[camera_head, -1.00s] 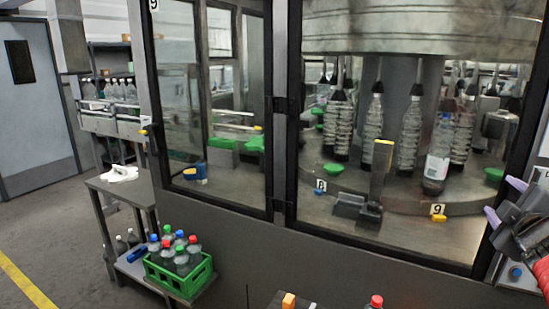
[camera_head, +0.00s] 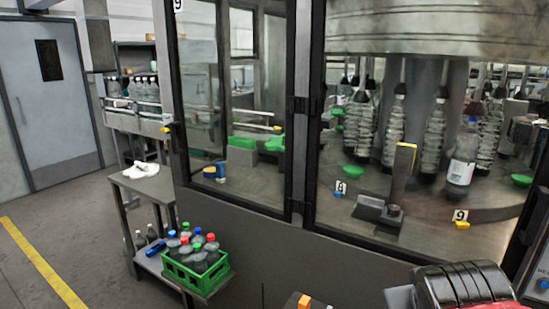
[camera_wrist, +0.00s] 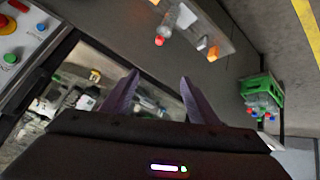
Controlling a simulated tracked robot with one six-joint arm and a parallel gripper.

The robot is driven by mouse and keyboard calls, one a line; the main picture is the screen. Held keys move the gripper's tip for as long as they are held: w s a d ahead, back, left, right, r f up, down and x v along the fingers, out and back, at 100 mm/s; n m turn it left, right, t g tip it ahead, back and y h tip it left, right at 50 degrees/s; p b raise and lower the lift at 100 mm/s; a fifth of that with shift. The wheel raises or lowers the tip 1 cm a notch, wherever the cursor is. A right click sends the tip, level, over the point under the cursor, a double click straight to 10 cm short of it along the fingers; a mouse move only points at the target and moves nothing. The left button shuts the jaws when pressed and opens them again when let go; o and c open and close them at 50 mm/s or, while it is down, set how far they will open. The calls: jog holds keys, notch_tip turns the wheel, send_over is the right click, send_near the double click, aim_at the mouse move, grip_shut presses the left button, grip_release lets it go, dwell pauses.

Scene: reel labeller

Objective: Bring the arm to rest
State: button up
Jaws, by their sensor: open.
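My gripper (camera_wrist: 160,77) shows in the wrist view, its two purple fingers spread apart with nothing held between them. Beyond the fingers are the machine's window and its dark lower panel. In the head view, a dark, rounded part of my arm fills the bottom right, in front of the machine's lower edge. The fingers cannot be seen in the head view.
The labelling machine's framed window (camera_head: 303,120) stands close ahead. A green crate (camera_head: 178,278) of capped bottles sits on a low shelf at lower left; the crate also shows in the wrist view (camera_wrist: 262,84). A control panel (camera_wrist: 25,30) is at upper left there. Floor at left is clear.

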jog(key=s+a+f+g+y, duration=0.2)
jog(key=s+a+f, duration=0.3)
jog(key=s+a, duration=0.3)
jog(key=shift+a+f+g+y, duration=0.3)
jog(key=shift+a+y, duration=0.3)
jog(key=shift+a, duration=0.25)
